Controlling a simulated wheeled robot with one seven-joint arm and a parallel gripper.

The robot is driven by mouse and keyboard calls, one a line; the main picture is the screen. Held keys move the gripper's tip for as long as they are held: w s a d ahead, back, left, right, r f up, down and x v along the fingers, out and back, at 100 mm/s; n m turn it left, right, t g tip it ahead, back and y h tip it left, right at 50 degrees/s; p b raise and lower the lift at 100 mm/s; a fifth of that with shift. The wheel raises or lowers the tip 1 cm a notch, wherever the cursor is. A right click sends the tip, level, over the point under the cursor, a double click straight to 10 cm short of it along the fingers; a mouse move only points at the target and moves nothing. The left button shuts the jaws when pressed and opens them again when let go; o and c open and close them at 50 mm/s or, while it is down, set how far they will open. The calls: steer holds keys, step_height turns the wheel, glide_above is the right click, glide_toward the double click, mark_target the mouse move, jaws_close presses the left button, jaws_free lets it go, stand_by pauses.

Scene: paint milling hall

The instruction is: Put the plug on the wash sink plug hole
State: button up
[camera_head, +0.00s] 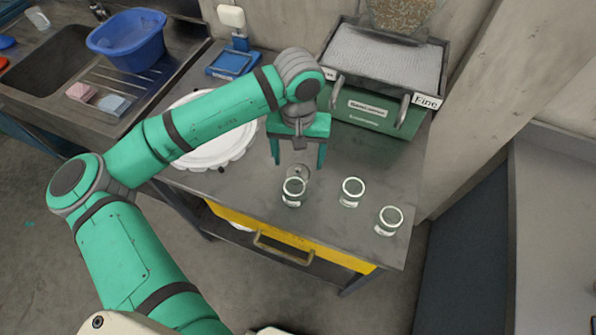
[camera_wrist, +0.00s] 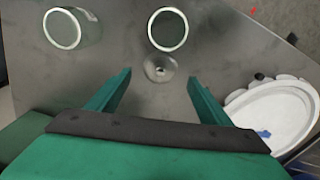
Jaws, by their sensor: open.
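A small round metal disc with a raised centre, which looks like the plug (camera_head: 301,172), lies on the grey bench top just behind a glass jar. It also shows in the wrist view (camera_wrist: 160,67), close in front of the fingertips. My gripper (camera_head: 299,165) points down at the bench with its fingers spread. In the wrist view my gripper (camera_wrist: 160,76) is open and empty, with the plug centred between and slightly beyond the tips. The wash sink (camera_head: 48,66) is at the upper left of the head view. Its plug hole cannot be made out.
Three glass jars (camera_head: 293,192) (camera_head: 352,192) (camera_head: 389,220) stand along the bench front, one very near the plug. A white tray (camera_head: 232,148) lies left of the gripper. A green "Fine" box (camera_head: 372,110) stands behind. A blue tub (camera_head: 128,42) stands beside the sink basin.

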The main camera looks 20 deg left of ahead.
mark_target(298, 170)
steer(key=shift+s+f, duration=0.2)
steer(key=shift+f, duration=2)
steer(key=c, duration=1.2)
steer(key=shift+r, duration=0.1)
step_height(298, 170, up, 10)
steer(key=shift+f, duration=0.1)
